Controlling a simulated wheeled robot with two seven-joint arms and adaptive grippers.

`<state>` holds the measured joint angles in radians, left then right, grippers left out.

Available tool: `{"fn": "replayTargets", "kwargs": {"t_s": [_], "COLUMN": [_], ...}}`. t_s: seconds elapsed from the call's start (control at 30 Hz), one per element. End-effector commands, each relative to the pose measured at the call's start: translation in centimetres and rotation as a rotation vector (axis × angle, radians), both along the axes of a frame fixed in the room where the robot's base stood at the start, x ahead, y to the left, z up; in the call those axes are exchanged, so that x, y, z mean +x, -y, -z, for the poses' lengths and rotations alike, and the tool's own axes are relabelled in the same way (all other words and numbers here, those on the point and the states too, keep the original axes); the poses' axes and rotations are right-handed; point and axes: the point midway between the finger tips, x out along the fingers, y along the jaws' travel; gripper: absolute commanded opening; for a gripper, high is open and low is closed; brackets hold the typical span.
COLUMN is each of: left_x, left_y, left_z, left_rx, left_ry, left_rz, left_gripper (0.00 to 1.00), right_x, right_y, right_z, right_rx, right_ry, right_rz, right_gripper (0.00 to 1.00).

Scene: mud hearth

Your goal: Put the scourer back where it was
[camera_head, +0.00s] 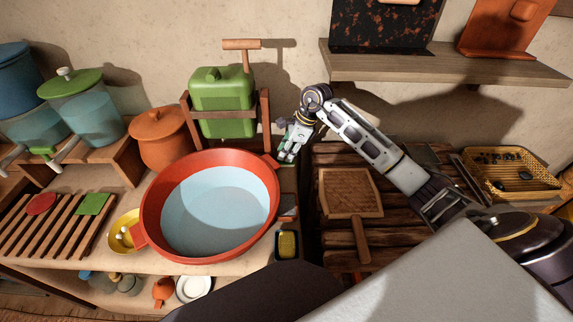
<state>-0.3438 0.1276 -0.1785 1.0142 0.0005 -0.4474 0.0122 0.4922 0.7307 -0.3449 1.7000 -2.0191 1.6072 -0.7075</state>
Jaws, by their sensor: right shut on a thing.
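My right gripper (288,152) reaches in from the right and points down, just beyond the far right rim of the red basin (150,185). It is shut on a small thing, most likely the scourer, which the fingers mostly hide. Only a trace of green shows at the fingertips. A yellow sponge-like block (287,243) lies in a small dark tray to the right of the basin. The basin has a pale blue inside. My left gripper is not in view.
A green canister (221,90) stands in a wooden frame behind the basin. An orange pot (160,138) is at its left. A slatted rack (50,230) holds red and green pieces. A wooden paddle (350,190) lies on dark slats beside a yellow basket (520,160).

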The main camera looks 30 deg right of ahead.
Motion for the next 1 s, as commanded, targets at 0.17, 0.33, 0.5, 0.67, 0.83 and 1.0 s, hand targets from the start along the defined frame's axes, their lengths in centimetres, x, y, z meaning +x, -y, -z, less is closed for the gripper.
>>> {"fn": "replayTargets", "kwargs": {"t_s": [0.17, 0.33, 0.5, 0.67, 0.83, 1.0], "left_x": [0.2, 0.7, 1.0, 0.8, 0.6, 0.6], "left_y": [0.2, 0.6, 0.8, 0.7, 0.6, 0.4], "left_z": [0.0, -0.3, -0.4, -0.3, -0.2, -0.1], "left_rx": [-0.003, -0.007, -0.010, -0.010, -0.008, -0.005], "left_ry": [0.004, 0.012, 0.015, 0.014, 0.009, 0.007], "left_rz": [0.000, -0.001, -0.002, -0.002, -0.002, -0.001], "left_gripper": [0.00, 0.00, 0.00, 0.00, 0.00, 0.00], "right_x": [-0.1, -0.1, -0.1, -0.1, -0.1, -0.2], "right_y": [-0.1, 0.0, 0.0, 0.0, 0.0, -0.1], "right_z": [1.7, 2.6, 2.8, 2.8, 3.4, 5.3], "right_rx": [0.000, 0.001, 0.000, 0.000, 0.001, 0.002], "right_ry": [-0.003, -0.002, -0.002, -0.002, -0.004, -0.004], "right_rz": [0.000, 0.000, 0.001, 0.001, 0.001, 0.000], "right_gripper": [0.05, 0.05, 0.05, 0.05, 0.05, 0.05]}}
